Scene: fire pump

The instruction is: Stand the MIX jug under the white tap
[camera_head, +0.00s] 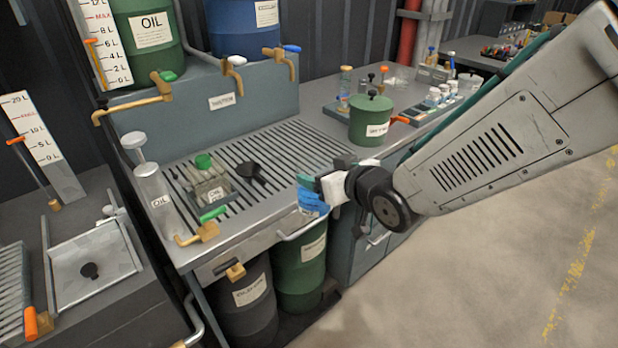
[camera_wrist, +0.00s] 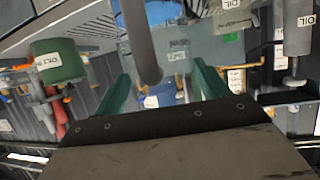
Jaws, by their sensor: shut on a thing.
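My gripper (camera_head: 325,174) is shut at the front edge of the bench, right of the grate. It holds a thick grey upright bar, which looks like the handle of the MIX jug (camera_wrist: 143,45), between its green fingers (camera_wrist: 162,82). In the head view a small blue part of the held thing (camera_head: 312,201) shows below the fingers; the rest is hidden and its lettering cannot be read. The white tap (camera_head: 232,66) is on the backsplash, up and left of my gripper, between the green-handled tap (camera_head: 160,84) and the blue-handled tap (camera_head: 284,57).
A clear jug (camera_head: 209,190) with green parts and a black funnel (camera_head: 251,172) stand on the slotted grate (camera_head: 290,145). An OIL pump can (camera_head: 154,190) stands at left. A green canister (camera_head: 371,120) stands behind my gripper. A rail (camera_head: 303,228) runs along the front.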

